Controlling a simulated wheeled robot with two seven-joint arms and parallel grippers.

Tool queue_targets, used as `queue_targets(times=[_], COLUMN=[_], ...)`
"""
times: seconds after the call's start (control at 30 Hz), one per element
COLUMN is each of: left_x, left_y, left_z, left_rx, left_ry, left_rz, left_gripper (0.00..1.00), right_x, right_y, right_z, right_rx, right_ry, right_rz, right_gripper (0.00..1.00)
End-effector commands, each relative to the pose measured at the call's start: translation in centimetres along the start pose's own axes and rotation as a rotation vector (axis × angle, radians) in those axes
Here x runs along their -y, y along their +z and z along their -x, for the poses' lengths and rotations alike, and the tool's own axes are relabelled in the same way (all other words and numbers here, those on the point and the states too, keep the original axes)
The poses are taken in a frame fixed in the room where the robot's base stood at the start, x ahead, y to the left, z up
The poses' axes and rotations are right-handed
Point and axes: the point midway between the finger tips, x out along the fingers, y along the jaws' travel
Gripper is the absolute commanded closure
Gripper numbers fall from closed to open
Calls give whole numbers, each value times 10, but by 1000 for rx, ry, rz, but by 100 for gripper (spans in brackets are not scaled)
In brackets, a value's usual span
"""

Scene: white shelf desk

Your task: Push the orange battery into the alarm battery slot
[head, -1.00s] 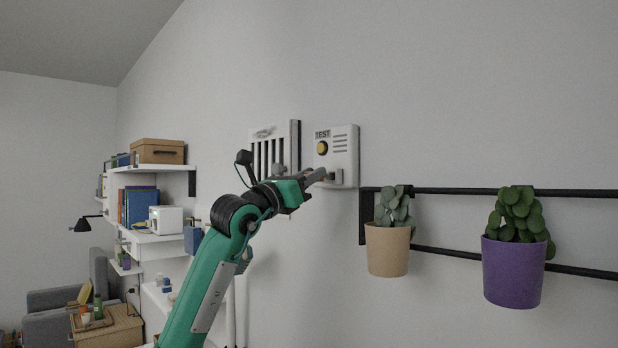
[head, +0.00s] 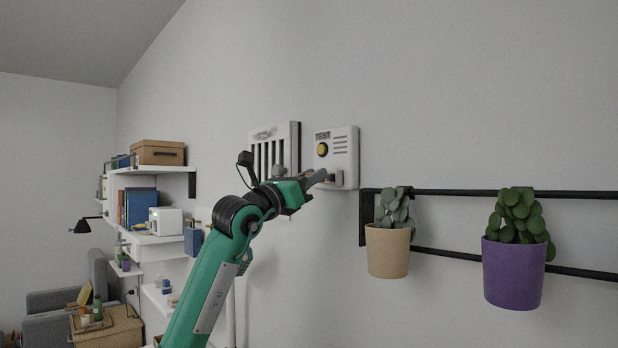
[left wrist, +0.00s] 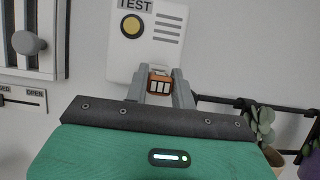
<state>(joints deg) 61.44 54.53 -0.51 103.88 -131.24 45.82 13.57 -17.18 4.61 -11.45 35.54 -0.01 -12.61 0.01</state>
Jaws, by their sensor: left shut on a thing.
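The alarm is a white wall box (head: 341,150) with a TEST label and a round yellow button; it also shows in the left wrist view (left wrist: 172,40). My left gripper (head: 320,176) is at the alarm's lower part. In the left wrist view, the gripper (left wrist: 160,88) is shut on the orange battery (left wrist: 159,78), which sits between the fingertips at the alarm's lower edge. The slot is hidden behind the battery and fingers, so I cannot tell how deep the battery is. My right gripper is not in view.
A white slatted vent panel (head: 289,133) with a knob is on the wall left of the alarm. To the right, a black rail (head: 450,191) carries a beige pot (head: 388,252) and a purple pot (head: 513,272) with plants. Shelves (head: 170,240) stand at left.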

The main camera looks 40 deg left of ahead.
Motion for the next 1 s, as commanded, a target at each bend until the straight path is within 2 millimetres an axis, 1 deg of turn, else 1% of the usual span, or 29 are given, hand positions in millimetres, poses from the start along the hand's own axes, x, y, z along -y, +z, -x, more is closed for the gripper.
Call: queue_targets(times=[0.97, 1.0], left_x=[0, 0], left_y=[-10, -10], left_z=[-23, -23], left_rx=[0, 0], left_ry=[0, 0], left_rz=[1, 1], left_gripper=[97, 73], right_x=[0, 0], right_y=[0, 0], right_z=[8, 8], right_rx=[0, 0], right_ry=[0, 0], right_rz=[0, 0], right_gripper=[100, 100])
